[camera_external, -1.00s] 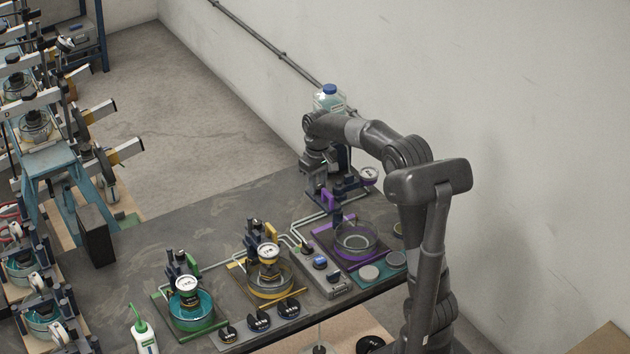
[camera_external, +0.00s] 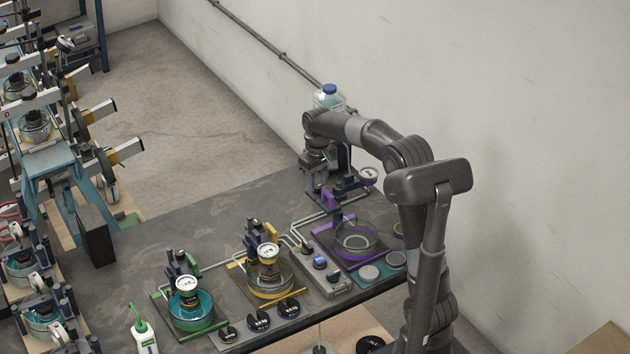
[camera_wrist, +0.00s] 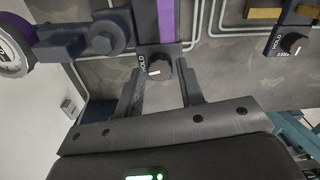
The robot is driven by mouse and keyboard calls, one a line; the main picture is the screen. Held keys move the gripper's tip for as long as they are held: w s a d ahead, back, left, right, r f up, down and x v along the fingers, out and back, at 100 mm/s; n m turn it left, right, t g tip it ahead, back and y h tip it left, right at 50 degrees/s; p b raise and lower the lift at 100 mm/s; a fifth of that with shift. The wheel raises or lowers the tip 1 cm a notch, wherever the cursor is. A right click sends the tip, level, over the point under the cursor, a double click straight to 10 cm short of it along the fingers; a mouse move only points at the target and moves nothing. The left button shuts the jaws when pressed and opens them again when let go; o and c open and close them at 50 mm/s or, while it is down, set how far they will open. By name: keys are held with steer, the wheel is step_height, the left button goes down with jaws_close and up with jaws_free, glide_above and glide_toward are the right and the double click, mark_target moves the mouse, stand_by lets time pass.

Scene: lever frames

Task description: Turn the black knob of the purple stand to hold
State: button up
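The purple stand (camera_external: 345,250) is at the table's right end in the external view, with a clear bowl and a gauge. In the wrist view its purple upright (camera_wrist: 166,20) carries a dark block with a black knob (camera_wrist: 159,68). The word HOLD is printed at the knob's left, and the white mark on the knob points down, not at the word. My gripper (camera_wrist: 157,72) is open, one finger on each side of the knob in the picture. I cannot tell whether either finger touches it. In the external view my gripper (camera_external: 319,186) hangs behind the stand's upright.
A yellow stand (camera_external: 262,282) and a green stand (camera_external: 190,322) stand to the left. The yellow stand's similar knob (camera_wrist: 294,43) shows at the wrist view's right. Pipes run along the table. A blue-capped bottle (camera_external: 329,98) is behind my arm. The table's left-rear part is mostly clear.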

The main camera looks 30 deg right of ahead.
mark_target(318, 186)
step_height(318, 186, up, 10)
stand_by(0.4)
steer(key=shift+s, duration=0.1)
steer(key=s+r+m+t, duration=0.1)
steer(key=s+r+t, duration=0.15)
steer(key=s, duration=1.15)
steer(key=s+f+t, duration=0.1)
steer(key=s+f, duration=0.3)
steer(key=s, duration=0.3)
steer(key=s+d+f+m+t, duration=0.1)
steer(key=s+f, duration=0.3)
steer(key=s, duration=0.4)
steer(key=shift+d+f+t, duration=0.15)
steer(key=shift+f+t, duration=0.1)
steer(key=shift+t, duration=0.3)
steer(key=shift+o, duration=0.3)
steer(key=shift+s, duration=0.1)
